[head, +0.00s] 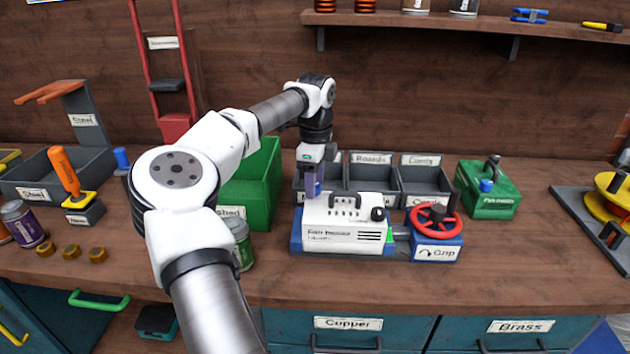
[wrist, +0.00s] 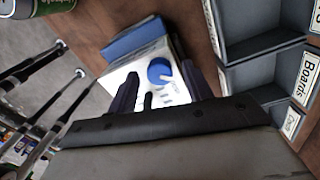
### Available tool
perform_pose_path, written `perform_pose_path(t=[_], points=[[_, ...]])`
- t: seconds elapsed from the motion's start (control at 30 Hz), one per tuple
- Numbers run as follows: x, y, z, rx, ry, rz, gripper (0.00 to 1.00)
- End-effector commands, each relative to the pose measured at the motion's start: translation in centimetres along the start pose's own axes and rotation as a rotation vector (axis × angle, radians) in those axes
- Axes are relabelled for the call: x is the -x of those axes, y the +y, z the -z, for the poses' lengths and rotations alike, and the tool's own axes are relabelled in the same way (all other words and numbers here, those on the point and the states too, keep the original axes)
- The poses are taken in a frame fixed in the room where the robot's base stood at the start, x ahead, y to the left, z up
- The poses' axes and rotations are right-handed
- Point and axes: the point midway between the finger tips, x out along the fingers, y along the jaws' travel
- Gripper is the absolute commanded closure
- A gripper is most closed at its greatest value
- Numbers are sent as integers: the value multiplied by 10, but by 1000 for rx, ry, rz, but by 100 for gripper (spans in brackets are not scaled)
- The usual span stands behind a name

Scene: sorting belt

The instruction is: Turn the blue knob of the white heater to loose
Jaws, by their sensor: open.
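The white heater (head: 345,222) stands on a blue base near the middle of the bench, with a black handle on top and a small black knob at its right. It also shows in the wrist view (wrist: 118,77). The blue knob (wrist: 160,71) is on its white face in the wrist view; I cannot make it out on the heater in the head view. My gripper (head: 312,192) points down at the heater's left rear. In the wrist view my gripper (wrist: 158,74) is open, its dark fingers on either side of the blue knob. I cannot tell whether they touch it.
A red handwheel (head: 433,217) on a blue block labelled Grip stands right of the heater. Grey bins (head: 372,180) are close behind it. A green bin (head: 255,190) and a green can (head: 240,243) stand to the left. A green box (head: 490,200) is farther right.

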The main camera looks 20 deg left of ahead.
Motion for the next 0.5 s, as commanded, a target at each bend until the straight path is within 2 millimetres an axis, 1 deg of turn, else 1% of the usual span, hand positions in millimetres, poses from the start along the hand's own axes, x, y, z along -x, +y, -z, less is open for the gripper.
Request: perform_pose_path(t=[0.17,0.4,0.5], points=[[25,-1,0,1,-2,4,50],[82,-1,1,1,-1,5,50],[102,-1,1,0,0,4,50]])
